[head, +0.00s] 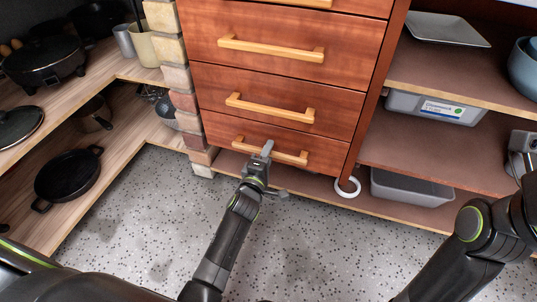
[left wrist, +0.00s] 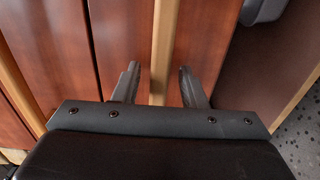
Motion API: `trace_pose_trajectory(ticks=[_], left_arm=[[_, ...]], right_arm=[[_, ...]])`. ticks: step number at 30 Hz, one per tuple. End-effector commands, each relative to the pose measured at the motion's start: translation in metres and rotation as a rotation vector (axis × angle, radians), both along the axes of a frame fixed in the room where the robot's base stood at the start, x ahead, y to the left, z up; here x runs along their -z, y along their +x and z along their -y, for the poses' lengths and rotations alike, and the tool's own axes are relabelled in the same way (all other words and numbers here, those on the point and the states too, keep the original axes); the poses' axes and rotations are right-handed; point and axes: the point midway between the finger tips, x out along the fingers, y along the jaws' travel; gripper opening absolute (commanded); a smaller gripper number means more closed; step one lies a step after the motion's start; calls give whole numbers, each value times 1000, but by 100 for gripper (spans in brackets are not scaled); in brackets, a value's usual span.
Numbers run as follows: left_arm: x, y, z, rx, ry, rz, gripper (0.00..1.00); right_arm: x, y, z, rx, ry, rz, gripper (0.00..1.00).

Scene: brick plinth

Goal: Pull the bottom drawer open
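The bottom drawer (head: 228,133) is the lowest reddish wood front of the cabinet in the head view and looks shut. Its pale wooden bar handle (head: 291,156) runs across the front. My left gripper (head: 266,162) is at the middle of this handle. In the left wrist view the handle (left wrist: 164,45) runs upright in the picture between the two spread fingers of my left gripper (left wrist: 159,80), with a gap on each side. The gripper is open.
More drawers with like handles (head: 270,108) are stacked above. A brick pillar (head: 180,80) and pan shelves stand left; shelves with a grey bin (head: 410,188) stand right. A white ring (head: 347,187) is by the drawer's lower right corner. The speckled floor (head: 130,220) in front is clear.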

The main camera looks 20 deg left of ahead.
Motion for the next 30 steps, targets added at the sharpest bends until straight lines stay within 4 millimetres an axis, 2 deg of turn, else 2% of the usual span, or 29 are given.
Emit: trace_pose_trajectory(ticks=[14,23,30], left_arm=[[0,5,0,0,0,1,38],[0,4,0,0,0,1,0],[0,4,0,0,0,0,0]], right_arm=[[-5,0,-1,-18,3,16,36],[-5,0,-1,-17,3,16,36],[-5,0,-1,-17,3,16,36]])
